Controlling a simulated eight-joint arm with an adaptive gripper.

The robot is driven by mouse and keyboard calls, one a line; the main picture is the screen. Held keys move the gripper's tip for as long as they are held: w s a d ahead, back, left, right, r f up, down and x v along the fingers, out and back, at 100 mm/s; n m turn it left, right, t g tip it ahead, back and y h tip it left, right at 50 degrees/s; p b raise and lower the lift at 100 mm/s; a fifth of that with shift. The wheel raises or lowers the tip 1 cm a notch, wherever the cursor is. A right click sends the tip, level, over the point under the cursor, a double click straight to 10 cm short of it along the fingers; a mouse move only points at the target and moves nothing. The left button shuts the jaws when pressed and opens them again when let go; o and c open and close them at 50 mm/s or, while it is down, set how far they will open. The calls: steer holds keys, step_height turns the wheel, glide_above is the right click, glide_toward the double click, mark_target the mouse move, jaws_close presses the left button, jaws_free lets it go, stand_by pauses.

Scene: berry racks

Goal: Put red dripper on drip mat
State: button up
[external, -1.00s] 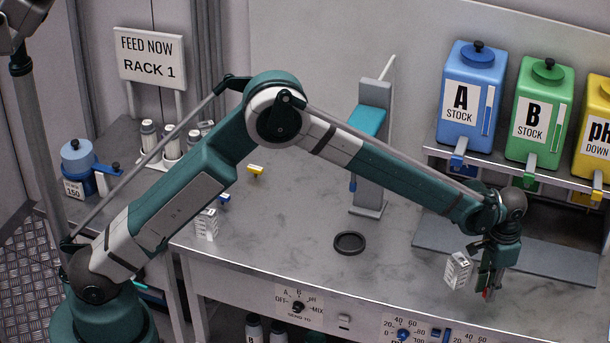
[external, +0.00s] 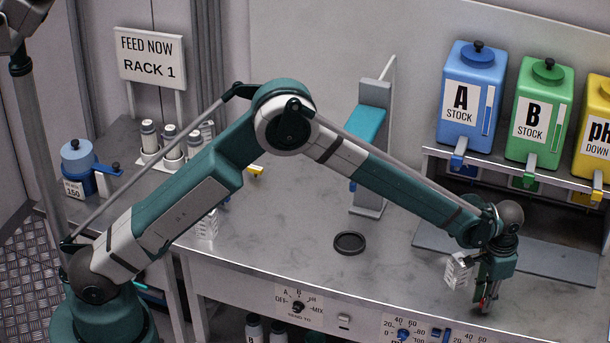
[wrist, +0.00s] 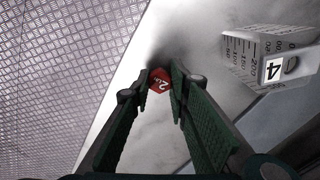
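The red dripper (wrist: 160,80), marked with a 2, is between my fingertips in the wrist view; only a small red patch (external: 484,299) shows in the external view. My gripper (wrist: 159,76) points down near the front edge of the bench, and its fingers close in on both sides of the dripper. The external view also shows my gripper (external: 486,306) low over the bench front. The round black mat (external: 349,234) with a raised rim, which looks like the drip mat, lies empty on the bench, left of my gripper.
A white graduated cup marked 4 (wrist: 275,55) stands close beside my gripper; it also shows in the external view (external: 457,272). A grey stand (external: 369,190) rises behind the round mat. Stock tanks (external: 472,100) sit on a shelf at right.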

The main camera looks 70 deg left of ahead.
steer(key=shift+f, duration=0.2)
steer(key=o, duration=0.6)
steer(key=shift+r, duration=0.2)
step_height(320, 180, up, 12)
steer(key=shift+r, duration=0.1)
stand_by(0.5)
stand_by(0.5)
